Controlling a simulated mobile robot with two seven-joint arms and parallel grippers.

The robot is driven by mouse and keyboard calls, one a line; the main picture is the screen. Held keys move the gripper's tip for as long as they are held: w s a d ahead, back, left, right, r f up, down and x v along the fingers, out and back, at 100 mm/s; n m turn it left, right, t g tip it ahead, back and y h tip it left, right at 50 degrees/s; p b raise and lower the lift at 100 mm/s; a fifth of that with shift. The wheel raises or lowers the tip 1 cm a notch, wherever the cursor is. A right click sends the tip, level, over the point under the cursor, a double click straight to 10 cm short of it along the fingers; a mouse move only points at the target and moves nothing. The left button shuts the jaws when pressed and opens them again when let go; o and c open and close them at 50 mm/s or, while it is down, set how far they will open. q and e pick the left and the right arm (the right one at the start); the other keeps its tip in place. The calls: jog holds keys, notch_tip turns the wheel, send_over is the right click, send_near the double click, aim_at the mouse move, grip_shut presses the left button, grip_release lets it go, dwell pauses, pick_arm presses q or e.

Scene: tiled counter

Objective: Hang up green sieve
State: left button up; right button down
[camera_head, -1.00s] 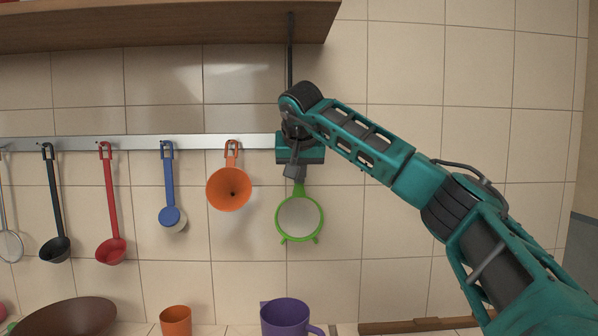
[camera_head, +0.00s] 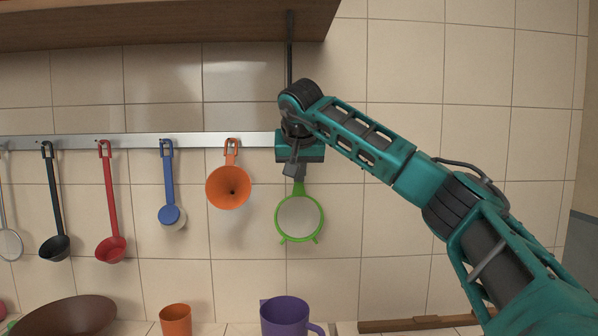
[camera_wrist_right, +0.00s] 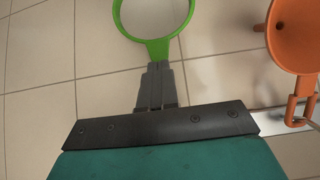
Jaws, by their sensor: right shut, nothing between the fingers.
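The green sieve (camera_head: 318,216) is upright against the tiled wall, to the right of the orange funnel, with its round mesh ring down and two small prongs at the bottom. My right gripper (camera_head: 294,174) is directly above the ring, at the sieve's handle; its fingers are shut with nothing between them. In the right wrist view, the sieve ring (camera_wrist_right: 189,19) lies just beyond the closed fingertips (camera_wrist_right: 157,68). The gripper hides the handle's upper end and any hook there. The metal rail (camera_head: 80,142) runs behind my right gripper. My left gripper is out of view.
An orange funnel (camera_head: 228,188), a blue scoop (camera_head: 169,190), a red ladle (camera_head: 110,205) and a black ladle (camera_head: 53,205) hang from the rail to the left. A wooden shelf (camera_head: 170,25) is above. A purple mug (camera_head: 285,317) and an orange cup (camera_head: 175,321) stand below.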

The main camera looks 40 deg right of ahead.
jog(key=shift+s+a, duration=0.55)
jog(key=shift+s, duration=0.1)
dwell(1.0)
jog(key=shift+s+a, duration=0.25)
jog(key=shift+s, duration=0.1)
dwell(0.6)
dwell(0.4)
jog(key=shift+s+a+b, duration=0.65)
jog(key=shift+s+a, duration=1)
jog(key=shift+s, duration=0.3)
dwell(0.4)
